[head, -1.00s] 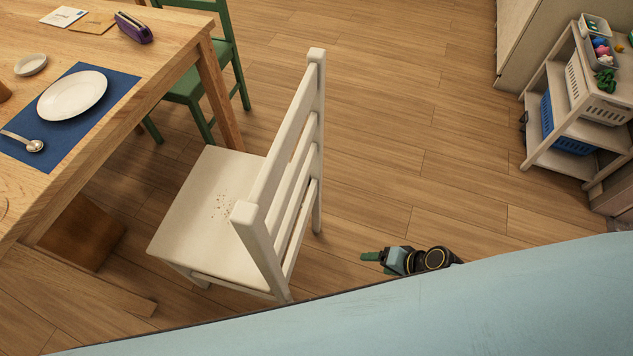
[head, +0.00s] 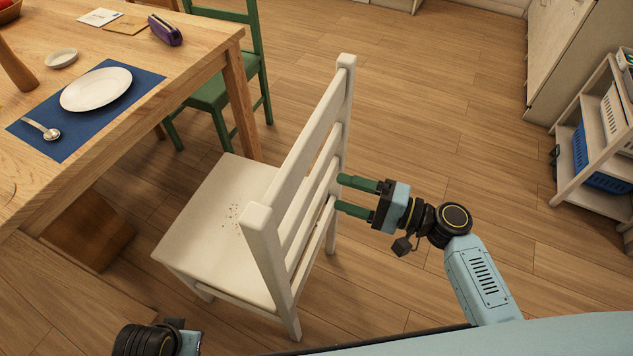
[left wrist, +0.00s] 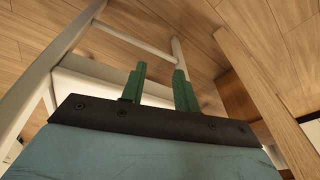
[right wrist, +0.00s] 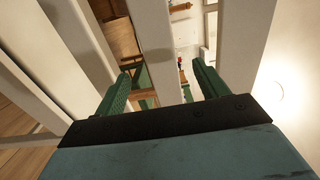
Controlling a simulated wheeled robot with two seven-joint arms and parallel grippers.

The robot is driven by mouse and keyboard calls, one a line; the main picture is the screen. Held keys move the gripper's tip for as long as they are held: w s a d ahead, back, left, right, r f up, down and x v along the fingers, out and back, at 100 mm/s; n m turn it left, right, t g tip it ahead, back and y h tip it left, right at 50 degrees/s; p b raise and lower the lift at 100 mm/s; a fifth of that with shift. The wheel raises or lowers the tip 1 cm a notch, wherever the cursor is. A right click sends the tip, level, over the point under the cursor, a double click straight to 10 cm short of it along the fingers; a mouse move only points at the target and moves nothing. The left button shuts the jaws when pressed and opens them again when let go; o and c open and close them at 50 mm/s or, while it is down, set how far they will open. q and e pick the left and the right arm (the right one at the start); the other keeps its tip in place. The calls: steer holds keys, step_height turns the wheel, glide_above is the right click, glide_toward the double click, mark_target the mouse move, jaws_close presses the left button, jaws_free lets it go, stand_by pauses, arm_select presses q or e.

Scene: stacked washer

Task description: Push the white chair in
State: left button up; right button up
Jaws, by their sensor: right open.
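The white chair (head: 222,225) stands upright in the middle of the head view, its seat toward the wooden table and its slatted back (head: 305,165) toward me. Crumbs lie on the seat. My right gripper (head: 343,194) is open, with its green fingertips at the chair's back, on the side away from the table. In the right wrist view a white slat (right wrist: 152,50) stands between its fingers; I cannot tell whether they touch it. My left gripper (left wrist: 160,85) is open and empty in the left wrist view, low near white chair parts (left wrist: 135,38); its fingers are not visible in the head view.
The wooden table (head: 190,68) holds a white plate (head: 96,89) on a blue mat (head: 40,140), a spoon and a purple case. A green chair (head: 215,92) stands beyond the white one. A shelf cart (head: 590,160) is at right. Floor between is clear.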

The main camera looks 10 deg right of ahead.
mark_target(317, 186)
steer(key=b+x, duration=0.1)
steer(key=x, duration=0.6)
steer(key=shift+f, duration=0.15)
arm_select(q)
steer(key=shift+w+d+r+b, duration=0.1)
steer(key=shift+d+r, duration=0.15)
steer(key=shift+r, duration=0.35)
steer(key=shift+w+d+r+b, duration=0.1)
steer(key=shift+d+r, duration=0.2)
steer(key=shift+r, duration=0.3)
steer(key=shift+d+r+b, duration=0.1)
steer(key=shift+d+r, duration=0.15)
steer(key=shift+r, duration=0.35)
arm_select(e)
steer(key=shift+w+a, duration=0.25)
steer(key=shift+a, duration=0.35)
jaws_close()
